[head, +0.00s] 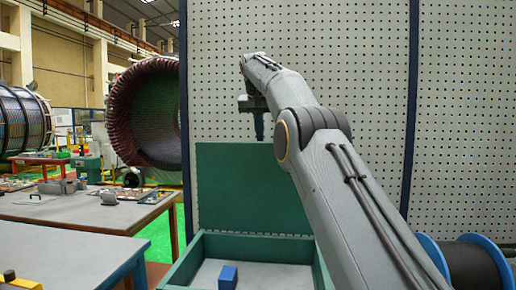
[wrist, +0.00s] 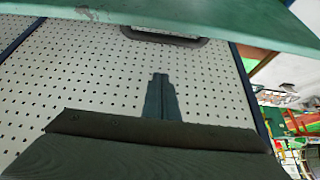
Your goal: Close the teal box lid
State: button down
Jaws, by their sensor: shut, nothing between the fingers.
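The teal box (head: 186,261) stands low in front of me in the head view. Its lid (head: 240,190) is open and stands upright at the back of the box. In the wrist view the lid's green edge (wrist: 200,28) crosses the top, with a dark handle-like bar (wrist: 165,37) beside it. My gripper (head: 259,137) is shut and empty, pointing down just above the lid's top edge. Its closed fingers also show in the wrist view (wrist: 160,82). Whether they touch the lid cannot be told. My arm hides the lid's right part.
A blue block (head: 228,277) lies inside the box. A perforated panel wall (head: 350,60) stands behind the lid. Workbenches (head: 90,207) with parts are at left, and a cable spool (head: 470,262) is at lower right.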

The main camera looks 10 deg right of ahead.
aim_at(258, 145)
jog(key=shift+s+a+f+b, duration=0.15)
jog(key=shift+s+f, duration=0.15)
jog(key=shift+f, duration=0.4)
jog(key=shift+s+a+f+b, duration=0.15)
jog(key=shift+s+f, duration=0.15)
jog(key=shift+f, duration=0.4)
jog(key=shift+s+a+f, duration=0.15)
jog(key=shift+s+f, duration=0.15)
jog(key=shift+f, duration=0.4)
jog(key=shift+s+b, duration=0.15)
jog(key=shift+b, duration=0.15)
